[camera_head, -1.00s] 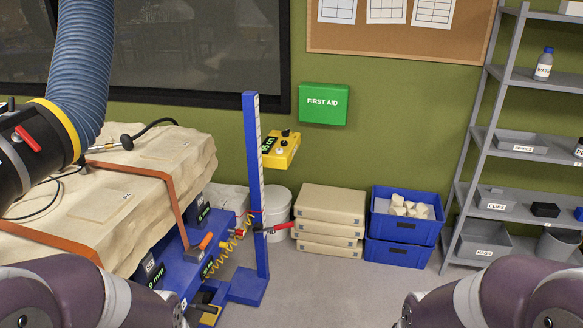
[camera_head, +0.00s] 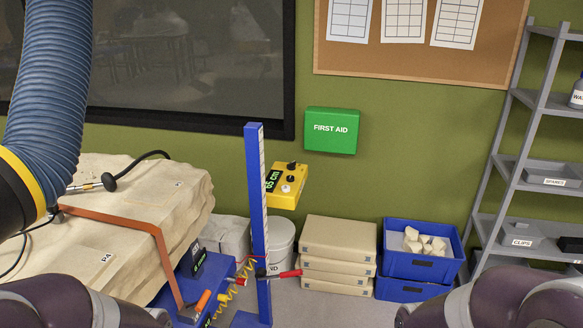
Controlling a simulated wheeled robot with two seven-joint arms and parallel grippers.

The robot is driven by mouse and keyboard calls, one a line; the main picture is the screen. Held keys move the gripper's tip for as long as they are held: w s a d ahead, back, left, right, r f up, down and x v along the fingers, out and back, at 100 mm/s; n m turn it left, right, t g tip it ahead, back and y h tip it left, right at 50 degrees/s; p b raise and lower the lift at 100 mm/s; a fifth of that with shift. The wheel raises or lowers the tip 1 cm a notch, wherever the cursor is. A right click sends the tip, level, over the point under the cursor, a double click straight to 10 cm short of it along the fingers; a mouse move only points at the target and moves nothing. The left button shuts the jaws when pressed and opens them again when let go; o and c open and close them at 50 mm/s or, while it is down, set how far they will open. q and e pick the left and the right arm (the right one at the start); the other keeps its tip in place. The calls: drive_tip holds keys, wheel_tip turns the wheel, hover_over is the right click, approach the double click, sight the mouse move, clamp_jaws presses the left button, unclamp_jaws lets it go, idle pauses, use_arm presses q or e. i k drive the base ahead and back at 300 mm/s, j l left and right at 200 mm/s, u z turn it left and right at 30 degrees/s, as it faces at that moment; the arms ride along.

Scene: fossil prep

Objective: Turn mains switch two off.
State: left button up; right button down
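No switch marked as mains switch two can be made out in the head view. A yellow control box (camera_head: 287,186) with a small dark display, dark knobs and a pale round button sits beside the blue measuring post (camera_head: 256,200). Whether it bears a mains switch I cannot tell. Neither gripper is in view. Only parts of my two arms show, at the bottom left and bottom right corners.
A strapped pale fossil block (camera_head: 120,200) and blue ribbed hose (camera_head: 52,90) fill the left. Stacked cases (camera_head: 338,240), blue crates (camera_head: 415,265) and a grey shelf rack (camera_head: 515,150) stand along the wall. A green first aid box (camera_head: 331,130) hangs above. Some floor shows at the bottom centre.

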sight(290, 166)
drive_tip(key=i+u, duration=0.1)
drive_tip(key=u, duration=0.5)
drive_tip(key=i+l+u, duration=0.55)
drive_tip(key=l, duration=0.3)
drive_tip(key=i+l+u, duration=0.4)
drive_tip(key=l, duration=0.3)
drive_tip(key=i+l+u, duration=0.15)
drive_tip(key=l, duration=0.25)
drive_tip(key=i+l, duration=0.15)
drive_tip(key=l, duration=0.25)
drive_tip(key=i+l, duration=0.1)
drive_tip(key=l, duration=0.25)
drive_tip(key=i+l, duration=0.15)
drive_tip(key=l, duration=0.25)
drive_tip(key=i+l, duration=0.1)
drive_tip(key=l, duration=0.25)
drive_tip(key=i+l, duration=0.15)
drive_tip(key=l, duration=0.25)
drive_tip(key=u, duration=0.05)
